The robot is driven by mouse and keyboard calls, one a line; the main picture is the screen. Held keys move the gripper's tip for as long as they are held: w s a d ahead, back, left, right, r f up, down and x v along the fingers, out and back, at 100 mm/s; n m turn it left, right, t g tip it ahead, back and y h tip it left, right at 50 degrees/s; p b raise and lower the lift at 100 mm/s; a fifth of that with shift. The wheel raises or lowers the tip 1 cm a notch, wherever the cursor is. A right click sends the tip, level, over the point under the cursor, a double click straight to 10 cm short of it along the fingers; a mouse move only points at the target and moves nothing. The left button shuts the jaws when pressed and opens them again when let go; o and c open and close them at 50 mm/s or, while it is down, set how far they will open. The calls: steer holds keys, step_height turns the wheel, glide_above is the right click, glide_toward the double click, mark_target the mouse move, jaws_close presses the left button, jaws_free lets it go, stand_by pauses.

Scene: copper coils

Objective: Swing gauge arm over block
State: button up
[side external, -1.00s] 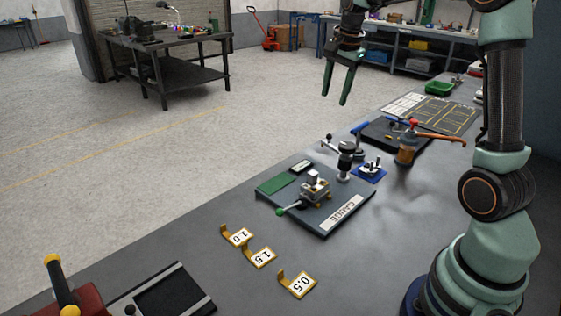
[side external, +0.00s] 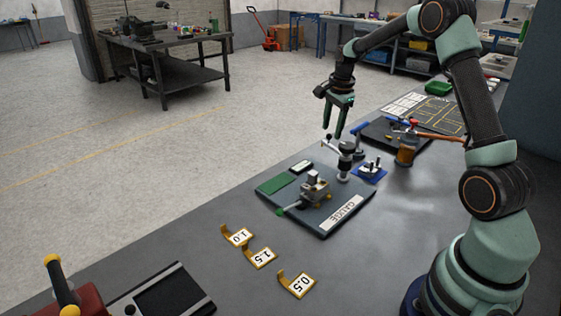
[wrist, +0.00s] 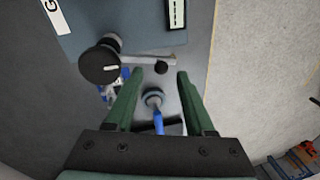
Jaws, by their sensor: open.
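My gripper (side external: 332,133) is open, fingers pointing down, just above the knob end. The block is not seen in the wrist view.
A blue fixture (side external: 370,171) stands right of the post. Yellow tags 1.0 (side external: 238,236), 1.5 (side external: 262,256) and 0.5 (side external: 300,284) lie in front. The bench's left edge is close by.

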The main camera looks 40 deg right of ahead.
steer(key=shift+w+f, duration=0.2)
steer(key=shift+f, duration=0.6)
steer(key=shift+c, duration=0.3)
jaws_close()
stand_by(0.7)
